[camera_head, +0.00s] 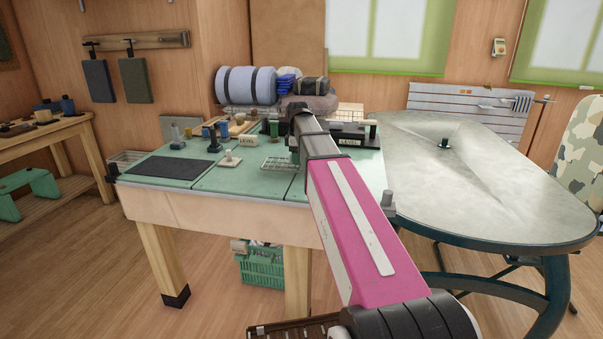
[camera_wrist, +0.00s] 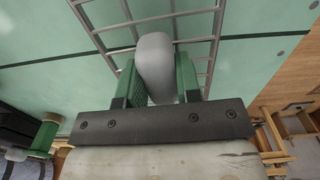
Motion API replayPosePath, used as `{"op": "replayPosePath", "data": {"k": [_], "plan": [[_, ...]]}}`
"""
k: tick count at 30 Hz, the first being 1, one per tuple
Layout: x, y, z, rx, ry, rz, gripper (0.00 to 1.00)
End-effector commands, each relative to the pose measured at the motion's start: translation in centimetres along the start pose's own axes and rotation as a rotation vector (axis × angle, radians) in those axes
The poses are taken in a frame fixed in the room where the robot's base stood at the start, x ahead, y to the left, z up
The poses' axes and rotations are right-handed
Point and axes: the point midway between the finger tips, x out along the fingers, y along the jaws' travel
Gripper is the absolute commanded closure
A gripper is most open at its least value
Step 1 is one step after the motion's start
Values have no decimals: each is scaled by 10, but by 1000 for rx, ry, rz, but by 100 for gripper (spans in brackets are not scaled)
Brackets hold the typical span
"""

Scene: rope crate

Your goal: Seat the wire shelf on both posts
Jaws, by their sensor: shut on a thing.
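The wire shelf (camera_head: 276,164) is a small pale grid over the green bench top, near its front edge. In the wrist view the wire shelf (camera_wrist: 190,14) shows as grey bars beyond my fingers. My gripper (camera_wrist: 158,88) has its green fingers on either side of a rounded grey grip (camera_wrist: 155,62) that appears to belong to the shelf. In the head view my gripper (camera_head: 295,156) is at the shelf's right side, partly hidden by my arm. I cannot tell whether the shelf touches the bench. I cannot pick out the two posts with certainty.
The green bench (camera_head: 235,183) holds a dark mat (camera_head: 168,169), a block marked LEVEL (camera_head: 247,142), a dark stand (camera_head: 350,135) with a similar label, and several small upright pieces. Rolled bedding (camera_head: 246,86) lies at the back. A grey oval table (camera_head: 500,180) stands right.

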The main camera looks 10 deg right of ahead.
Motion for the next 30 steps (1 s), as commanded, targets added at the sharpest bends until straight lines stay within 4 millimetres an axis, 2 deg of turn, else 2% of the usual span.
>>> {"op": "replayPosePath", "data": {"k": [21,30], "plan": [[-37,0,0,0,0,0,99],[-40,0,0,0,0,0,99]]}}
